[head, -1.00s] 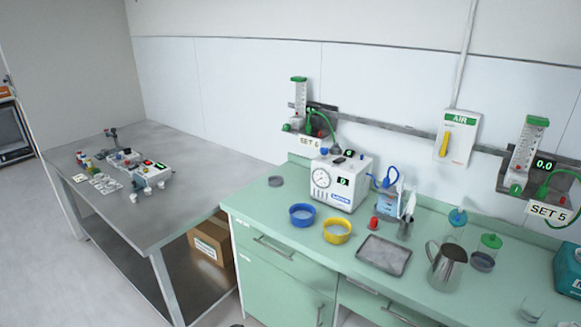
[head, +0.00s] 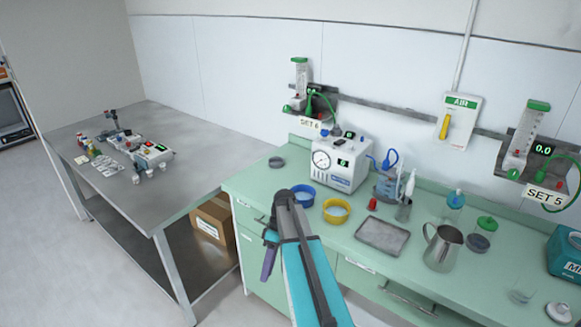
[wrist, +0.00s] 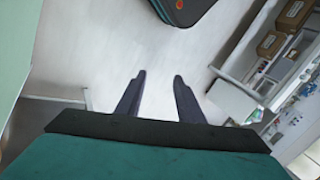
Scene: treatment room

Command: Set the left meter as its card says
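The left meter (head: 301,80) is a clear upright tube with a green top, mounted on the wall rail above the counter. Its card (head: 311,123) hangs below and reads SET 6. A green hose curves beside the meter; its float level and display are too small to read. My gripper (wrist: 159,76) shows in the wrist view with two dark fingers apart and nothing but floor between them. In the head view my arm is raised in front of the counter's left part, well below and in front of the meter.
An AIR box (head: 459,120) with a yellow lever lies between. The counter holds a white pump (head: 340,163), blue and yellow bowls, a tray (head: 382,236) and a jug (head: 442,248). A steel table (head: 190,165) stands left.

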